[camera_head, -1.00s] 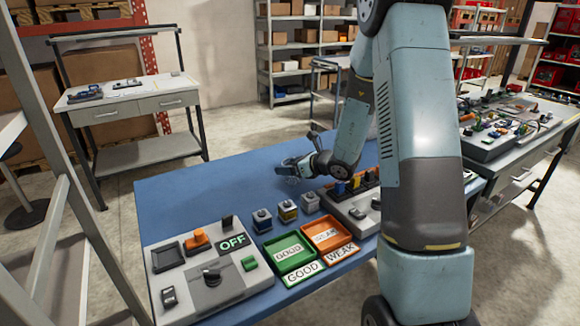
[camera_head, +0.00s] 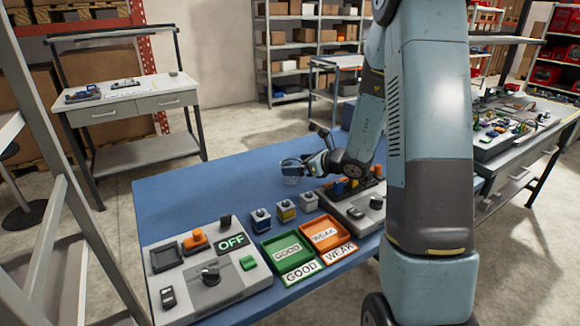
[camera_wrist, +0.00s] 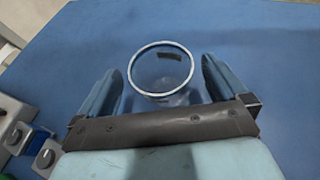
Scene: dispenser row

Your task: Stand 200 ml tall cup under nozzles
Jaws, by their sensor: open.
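A clear cup (camera_wrist: 161,72) with a pale round rim and a small dark label stands on the blue table, seen from above in the wrist view. My gripper (camera_wrist: 163,85) is open, with one blue finger on each side of the cup. Gaps show between the fingers and the rim. In the head view my gripper (camera_head: 293,165) is low over the far part of the table, and the cup (camera_head: 291,180) shows only faintly below it. I cannot make out any nozzles in these views.
Three small blocks with knobs (camera_head: 286,210) stand in front of my gripper. A green tray (camera_head: 285,251), an orange tray (camera_head: 324,233) and a grey panel marked OFF (camera_head: 207,280) lie nearer. Another grey unit (camera_head: 360,213) is at right. The table's left back (camera_head: 190,195) is clear.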

